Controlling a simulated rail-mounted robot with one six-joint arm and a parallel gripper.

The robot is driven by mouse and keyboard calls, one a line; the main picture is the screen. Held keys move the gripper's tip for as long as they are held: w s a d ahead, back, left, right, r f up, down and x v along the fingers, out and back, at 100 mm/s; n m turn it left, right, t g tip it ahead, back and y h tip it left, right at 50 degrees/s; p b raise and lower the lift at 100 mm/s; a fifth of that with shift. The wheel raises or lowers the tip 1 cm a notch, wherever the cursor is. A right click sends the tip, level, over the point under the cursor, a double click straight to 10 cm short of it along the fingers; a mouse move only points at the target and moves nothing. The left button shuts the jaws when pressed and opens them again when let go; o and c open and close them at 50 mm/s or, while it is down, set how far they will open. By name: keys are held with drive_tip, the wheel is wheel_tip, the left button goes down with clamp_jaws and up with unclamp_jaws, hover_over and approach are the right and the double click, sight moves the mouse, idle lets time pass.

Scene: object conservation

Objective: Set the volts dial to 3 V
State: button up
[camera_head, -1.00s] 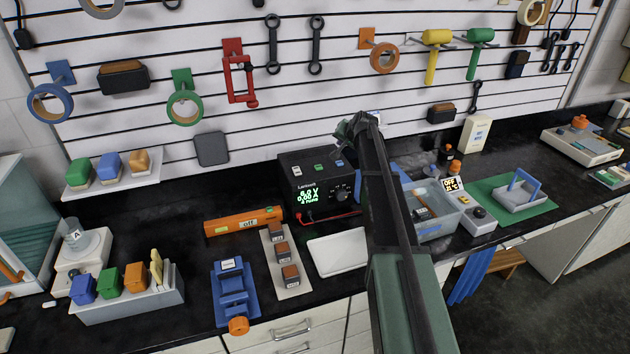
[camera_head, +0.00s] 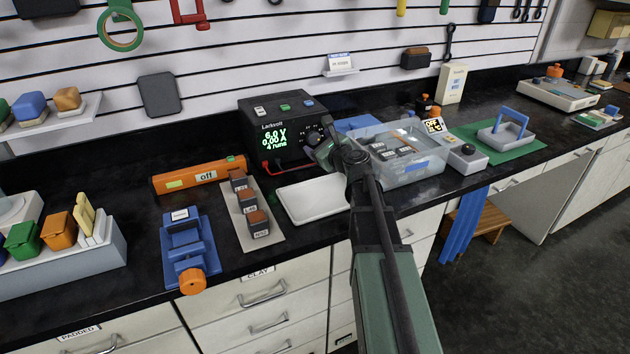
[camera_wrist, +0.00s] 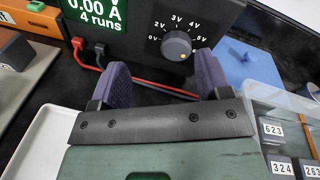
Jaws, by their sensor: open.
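The black power supply (camera_head: 270,122) stands on the bench, its green display (camera_head: 276,138) reading 6.0 V, 0.00 A and 4 runs. The volts dial (camera_wrist: 177,45) is a round grey knob with a yellow mark toward its right side. Voltage labels, 3 V among them, arc above it. My gripper (camera_wrist: 162,78) is open and empty, its purple fingers spread in front of and below the dial in the wrist view. They appear apart from the knob.
Red and black leads (camera_wrist: 140,80) run from the supply, behind my fingers. A white tray (camera_head: 310,200) lies in front. A clear bin (camera_head: 415,170) stands close on the right.

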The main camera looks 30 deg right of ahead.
sight(315, 141)
drive_tip(key=s+f+m+b, duration=0.1)
drive_tip(key=m, duration=0.1)
drive_tip(key=s+d+f+m+h, duration=0.1)
drive_tip(key=f+m, duration=0.1)
drive_tip(key=s+f+m+t+b, duration=0.1)
drive_tip(key=m, duration=0.1)
drive_tip(key=shift+s+d+f+h+b, duration=0.2)
drive_tip(key=shift+s+d+h+b, duration=0.1)
drive_tip(key=shift+h+b, duration=0.1)
drive_tip(key=shift+s+d+r+m, duration=0.1)
drive_tip(key=shift+s+r+m, duration=0.1)
drive_tip(key=shift+m, duration=0.5)
drive_tip(key=shift+w+r+p, duration=0.1)
drive_tip(key=shift+r+p, duration=0.1)
drive_tip(key=shift+p, duration=0.15)
drive_tip(key=shift+w, duration=0.2)
drive_tip(key=w, duration=1)
drive_tip(key=shift+w+d, duration=0.1)
drive_tip(key=shift+w, duration=0.15)
drive_tip(key=shift+c, duration=0.5)
drive_tip(key=c, duration=0.8)
drive_tip(key=shift+c, duration=0.2)
